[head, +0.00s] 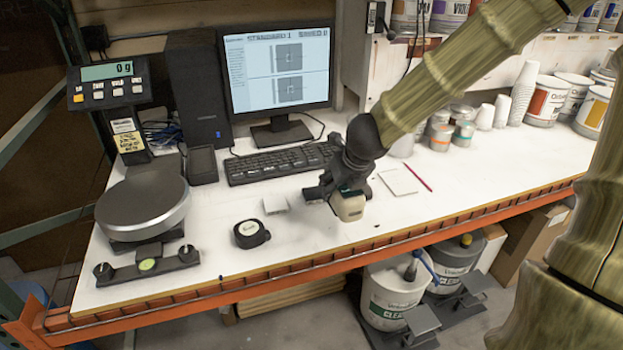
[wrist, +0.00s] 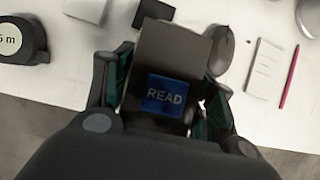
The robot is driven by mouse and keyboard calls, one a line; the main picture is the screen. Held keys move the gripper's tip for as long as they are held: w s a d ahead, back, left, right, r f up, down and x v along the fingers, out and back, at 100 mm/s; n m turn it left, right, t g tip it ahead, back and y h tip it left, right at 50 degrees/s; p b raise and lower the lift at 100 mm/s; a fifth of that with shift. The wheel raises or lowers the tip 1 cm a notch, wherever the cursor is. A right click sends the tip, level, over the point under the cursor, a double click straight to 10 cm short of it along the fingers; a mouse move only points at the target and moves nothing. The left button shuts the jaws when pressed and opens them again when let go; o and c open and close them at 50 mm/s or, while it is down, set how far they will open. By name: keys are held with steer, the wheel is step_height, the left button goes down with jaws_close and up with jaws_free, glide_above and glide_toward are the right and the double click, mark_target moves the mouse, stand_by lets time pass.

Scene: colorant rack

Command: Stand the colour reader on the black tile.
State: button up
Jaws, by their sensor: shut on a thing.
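The colour reader (head: 349,208) is a small beige block in my gripper, held over the front part of the table. In the wrist view the colour reader (wrist: 160,60) shows a blue READ screen and sits between the two fingers. My gripper (head: 345,190) is shut on it; its fingers also show on both sides in the wrist view (wrist: 160,92). The black tile (wrist: 155,10) shows at the top of the wrist view, just beyond the reader and partly covered by it. In the head view I cannot clearly separate the tile from my dark gripper.
A white tile (head: 275,203) lies left of my gripper, with a black tape measure (head: 250,233) in front of it. The keyboard (head: 282,162) is behind. A notepad (head: 398,182) and red pencil (head: 419,179) lie to the right. A scale (head: 143,208) stands at the left.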

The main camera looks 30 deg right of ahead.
steer(key=w+p, duration=0.1)
steer(key=w, duration=0.3)
steer(key=w+p, duration=0.1)
steer(key=w, duration=0.3)
steer(key=w+f+p, duration=0.1)
steer(key=w+p, duration=0.1)
steer(key=w, duration=0.3)
steer(key=shift+d, duration=0.4)
steer(key=shift+w+f, duration=0.1)
steer(key=shift+w, duration=0.05)
steer(key=shift+f, duration=1.8)
steer(key=shift+r, duration=0.1)
steer(key=o, duration=1.7)
